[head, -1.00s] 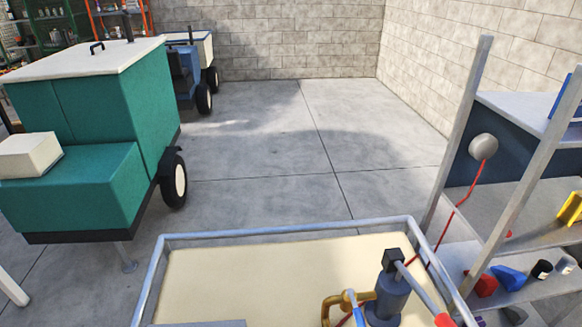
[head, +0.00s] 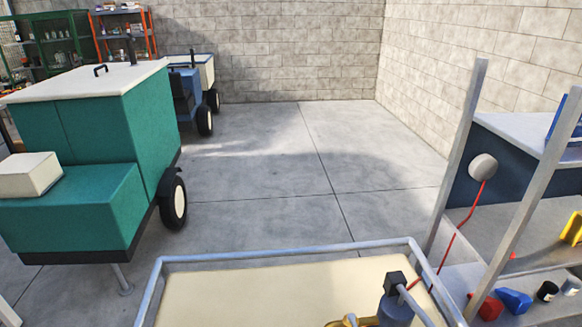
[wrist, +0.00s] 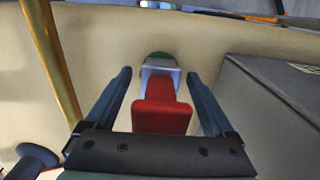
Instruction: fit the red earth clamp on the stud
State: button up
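The red earth clamp (wrist: 161,116) lies between and just beyond the fingers in the wrist view, with a grey jaw part at its far end. A small green rounded part (wrist: 159,56) shows behind the jaw; I cannot tell whether it is the stud. My gripper (wrist: 160,76) is open, one dark blue finger on each side of the clamp, with gaps visible on both sides. The clamp and gripper are not seen in the head view. A red cable (head: 449,240) runs from a round grey reel (head: 482,167) down towards the railed tray.
A railed tray (head: 220,300) with a cream floor holds a blue pump (head: 395,308). A shelf rack (head: 500,190) with small coloured items stands right. A green trailer unit (head: 95,205) stands left. A grey box (wrist: 275,110) and brass pipe (wrist: 50,60) flank the gripper. Mid-floor is clear.

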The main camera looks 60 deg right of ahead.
jog(key=shift+r, duration=0.1)
notch_tip(320, 180, up, 13)
jog(key=shift+f, duration=0.1)
dwell(0.6)
dwell(0.5)
